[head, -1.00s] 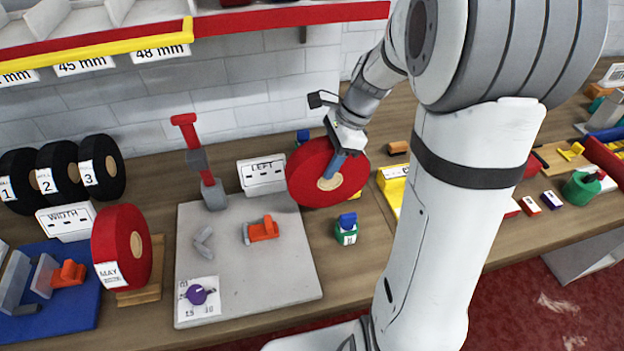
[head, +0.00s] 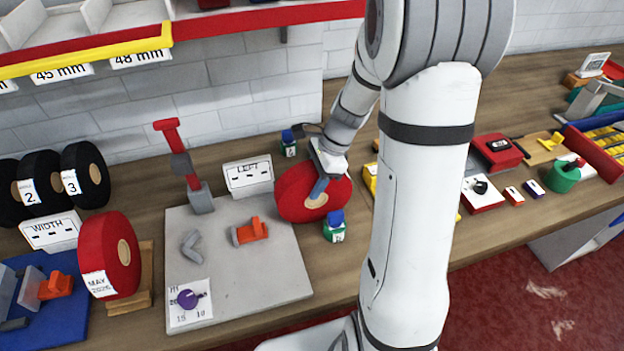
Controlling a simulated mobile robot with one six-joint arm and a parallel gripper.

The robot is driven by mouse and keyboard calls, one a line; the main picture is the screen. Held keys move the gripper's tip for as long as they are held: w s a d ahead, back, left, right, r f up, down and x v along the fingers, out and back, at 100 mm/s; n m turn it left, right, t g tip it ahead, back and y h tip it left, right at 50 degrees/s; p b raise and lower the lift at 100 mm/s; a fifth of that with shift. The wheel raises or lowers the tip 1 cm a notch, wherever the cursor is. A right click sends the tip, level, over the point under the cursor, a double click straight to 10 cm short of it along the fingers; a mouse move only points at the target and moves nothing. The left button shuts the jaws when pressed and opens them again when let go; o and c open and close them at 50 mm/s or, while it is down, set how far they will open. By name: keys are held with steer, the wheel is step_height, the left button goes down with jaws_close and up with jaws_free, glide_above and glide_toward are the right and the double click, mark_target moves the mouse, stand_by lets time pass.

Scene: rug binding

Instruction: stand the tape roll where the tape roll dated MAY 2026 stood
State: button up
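A red tape roll (head: 290,199) with a tan core is in my gripper (head: 319,188), right of the grey board. The fingers cover part of its face, and I cannot tell whether its lower edge touches the table. Another red tape roll (head: 96,247), labelled MAY 2026, stands upright on a wooden stand (head: 145,278) at the left. The stand is partly hidden behind that roll. No date shows on the held roll.
A grey board (head: 240,287) carries a red-topped post (head: 180,155), an orange clamp (head: 254,231) and a purple knob (head: 188,299). Black rolls (head: 88,172) stand at the far left, behind a WIDTH sign (head: 52,231).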

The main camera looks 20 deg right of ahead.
steer(key=o, duration=0.4)
steer(key=shift+r, duration=0.15)
